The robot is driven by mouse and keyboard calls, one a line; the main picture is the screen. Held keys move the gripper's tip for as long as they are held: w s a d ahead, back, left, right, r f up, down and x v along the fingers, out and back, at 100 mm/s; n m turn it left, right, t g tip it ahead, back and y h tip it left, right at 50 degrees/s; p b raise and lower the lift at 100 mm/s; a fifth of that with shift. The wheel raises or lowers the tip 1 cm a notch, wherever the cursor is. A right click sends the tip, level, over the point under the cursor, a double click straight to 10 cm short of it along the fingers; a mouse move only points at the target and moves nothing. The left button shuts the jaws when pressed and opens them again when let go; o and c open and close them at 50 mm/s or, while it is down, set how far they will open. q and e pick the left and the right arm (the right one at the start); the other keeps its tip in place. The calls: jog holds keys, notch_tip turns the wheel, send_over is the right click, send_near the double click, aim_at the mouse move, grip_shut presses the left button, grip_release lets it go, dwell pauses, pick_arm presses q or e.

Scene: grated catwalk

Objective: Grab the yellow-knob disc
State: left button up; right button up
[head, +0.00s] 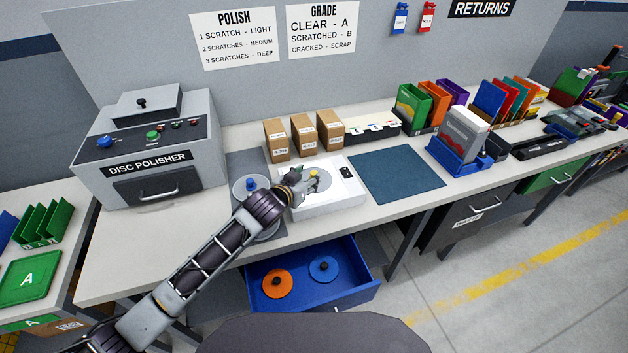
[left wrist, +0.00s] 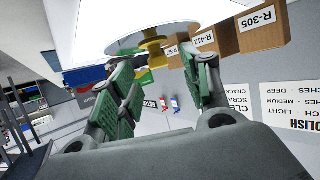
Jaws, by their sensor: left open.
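The yellow-knob disc (head: 324,182) lies on a white flat device (head: 340,194) on the workbench, its yellow knob pointing up. In the left wrist view, which is upside down, the yellow knob (left wrist: 153,52) shows under the pale disc (left wrist: 132,40). My left gripper (head: 307,183) is close beside the knob, with its arm reaching in from the lower left. In the left wrist view its two green-padded fingers (left wrist: 157,68) are apart, with the knob just beyond and between their tips. Nothing is held. My right gripper is not in view.
Cardboard boxes (head: 304,134) stand behind the device. An open blue drawer (head: 352,294) below holds orange and blue discs. A bare blue mat (head: 398,174) lies to the right.

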aim_at(314, 173)
pick_arm(q)
jog(key=shift+x, duration=1.7)
jog(key=shift+r, duration=0.1)
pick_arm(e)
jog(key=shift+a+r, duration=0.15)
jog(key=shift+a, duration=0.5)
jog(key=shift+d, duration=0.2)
